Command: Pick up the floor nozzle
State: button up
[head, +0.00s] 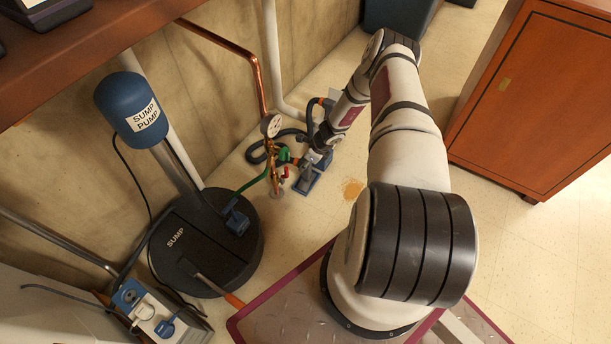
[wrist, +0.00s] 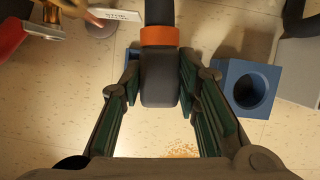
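A dark grey piece with an orange collar (wrist: 159,36), which I take to be the floor nozzle (wrist: 160,84), lies between my fingers in the wrist view. Its blunt end points toward my palm. My gripper (wrist: 160,82) is open, with one green-padded finger on each side of the piece. A gap shows on the left; on the right I cannot tell whether a finger touches it. In the head view my gripper (head: 310,163) is low near the floor, beyond my arm, and the nozzle is not clear there.
A blue block with a round hole (wrist: 248,90) stands close to the right finger. The sump lid (head: 190,245) is at left, an orange cabinet (head: 540,95) at right. A tan stain (head: 352,189) marks the floor.

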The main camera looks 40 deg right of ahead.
grip_shut()
jog(key=shift+r, duration=0.1)
jog(key=shift+r+p, duration=0.4)
jog(key=shift+r, duration=0.1)
jog(key=p+v, duration=0.1)
jog(key=v, duration=0.1)
jog(key=shift+w+a+r+p, duration=0.1)
jog(key=shift+a+r+p, duration=0.05)
jog(key=shift+r+p, duration=0.3)
jog(key=s+a+r+p, duration=0.1)
jog(key=s+p, duration=0.4)
jog(key=s, duration=1)
jog(key=shift+s+a, duration=0.2)
jog(key=shift+a, duration=0.4)
